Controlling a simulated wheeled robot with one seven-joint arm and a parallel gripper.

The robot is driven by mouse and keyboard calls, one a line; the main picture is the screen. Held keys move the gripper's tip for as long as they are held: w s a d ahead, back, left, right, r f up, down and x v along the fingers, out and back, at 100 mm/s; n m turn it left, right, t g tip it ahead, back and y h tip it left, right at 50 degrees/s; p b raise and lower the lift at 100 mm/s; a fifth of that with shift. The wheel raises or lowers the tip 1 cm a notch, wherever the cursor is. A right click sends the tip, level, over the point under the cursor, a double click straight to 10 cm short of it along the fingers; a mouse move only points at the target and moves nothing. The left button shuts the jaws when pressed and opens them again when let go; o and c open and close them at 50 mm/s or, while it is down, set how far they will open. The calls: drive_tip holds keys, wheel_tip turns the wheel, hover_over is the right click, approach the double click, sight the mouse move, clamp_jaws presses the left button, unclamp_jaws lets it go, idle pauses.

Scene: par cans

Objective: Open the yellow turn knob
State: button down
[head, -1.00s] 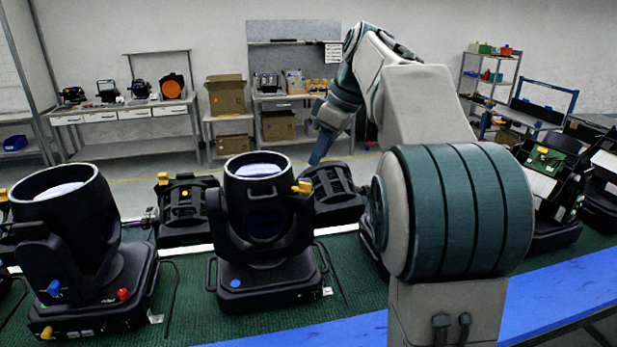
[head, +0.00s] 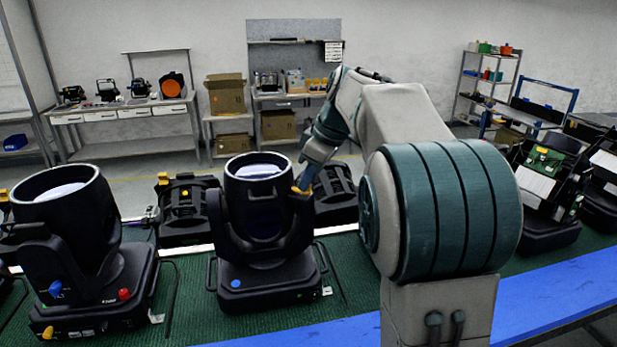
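The yellow turn knob (head: 298,191) sits on the upper right side of the middle black par can (head: 265,212), which stands upright on the green table. My gripper (head: 305,181) is at the knob, coming down from the upper right, and partly covers it. A strip of yellow still shows below and beside the fingertips. The fingers are small and seen edge-on, so I cannot tell whether they are open, shut, or touching the knob.
Another par can (head: 72,220) with blue and red knobs stands to the left. More dark units (head: 187,208) stand behind, and an opened one (head: 543,190) is at the right. A blue strip (head: 570,292) runs along the table's front.

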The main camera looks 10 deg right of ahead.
idle(0.3)
drive_tip(key=m+b, duration=0.1)
drive_tip(key=m, duration=0.1)
drive_tip(key=m+t+h+b, duration=0.1)
drive_tip(key=m, duration=0.1)
drive_tip(key=shift+s+a+m, duration=0.15)
drive_tip(key=shift+m, duration=0.25)
drive_tip(key=m+h, duration=0.1)
drive_tip(key=m, duration=0.1)
drive_tip(key=m+t+h, duration=0.1)
drive_tip(key=m, duration=0.2)
drive_tip(key=shift+a, duration=0.2)
drive_tip(key=m+h, duration=0.1)
drive_tip(key=m, duration=0.3)
drive_tip(key=shift+a+h, duration=0.15)
drive_tip(key=shift+h, duration=0.25)
drive_tip(key=shift+a+m+g+h, duration=0.1)
drive_tip(key=shift+m+g+h, duration=0.45)
drive_tip(key=shift+m, duration=1.45)
drive_tip(key=shift+h, duration=0.25)
drive_tip(key=c, duration=1.5)
unclamp_jaws()
drive_tip(key=shift+c, duration=0.2)
drive_tip(key=shift+r, duration=0.1)
